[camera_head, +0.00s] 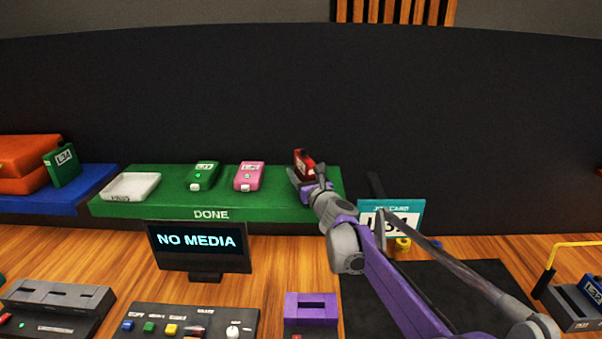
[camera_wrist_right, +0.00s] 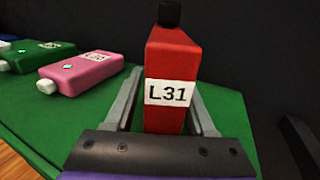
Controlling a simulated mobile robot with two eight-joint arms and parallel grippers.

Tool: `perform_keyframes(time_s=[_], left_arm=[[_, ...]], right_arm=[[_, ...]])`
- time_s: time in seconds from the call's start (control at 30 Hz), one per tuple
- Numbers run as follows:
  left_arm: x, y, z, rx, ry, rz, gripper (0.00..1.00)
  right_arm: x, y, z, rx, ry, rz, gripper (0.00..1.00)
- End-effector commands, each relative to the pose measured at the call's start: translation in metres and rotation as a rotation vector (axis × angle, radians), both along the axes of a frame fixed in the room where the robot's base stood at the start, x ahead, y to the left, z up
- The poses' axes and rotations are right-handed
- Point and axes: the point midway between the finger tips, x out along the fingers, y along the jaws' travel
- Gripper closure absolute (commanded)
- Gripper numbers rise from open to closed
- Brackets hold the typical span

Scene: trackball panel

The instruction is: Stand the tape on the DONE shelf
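The tape (camera_wrist_right: 171,70) is a red block labelled L31 with a black end. It is upright between the two fingers of my right gripper (camera_wrist_right: 165,100). The fingers lie along both sides of it, and I cannot tell whether they press on it. In the head view the tape (camera_head: 304,162) is at the right end of the green DONE shelf (camera_head: 270,207), with my right gripper (camera_head: 307,182) around its lower part. Its foot is hidden, so I cannot tell whether it touches the shelf. My left gripper is not in view.
A pink cartridge (camera_head: 249,176), a green cartridge (camera_head: 203,175) and a white tray (camera_head: 131,186) are on the shelf, left of the tape. A screen (camera_head: 199,245) reading NO MEDIA stands in front. A job card (camera_head: 407,207) is partly behind my arm. A dark wall rises behind.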

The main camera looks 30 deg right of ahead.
Motion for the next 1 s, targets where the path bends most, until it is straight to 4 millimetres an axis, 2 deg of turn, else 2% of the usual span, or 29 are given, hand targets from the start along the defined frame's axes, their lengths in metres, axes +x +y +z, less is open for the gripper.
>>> perform_keyframes(time_s=[0.37, 0.47, 0.8, 1.0], left_arm=[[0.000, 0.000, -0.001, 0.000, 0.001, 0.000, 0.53], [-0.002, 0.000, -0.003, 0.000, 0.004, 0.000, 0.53], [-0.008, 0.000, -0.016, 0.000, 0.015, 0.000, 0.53], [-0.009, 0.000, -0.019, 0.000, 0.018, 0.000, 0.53]], right_arm=[[-0.003, 0.000, 0.003, 0.000, 0.000, 0.000, 0.43], [-0.016, 0.002, 0.002, -0.001, 0.001, -0.002, 0.43], [-0.085, 0.013, 0.001, 0.000, 0.002, -0.002, 0.43], [-0.111, 0.017, 0.002, 0.000, 0.001, -0.002, 0.43]])
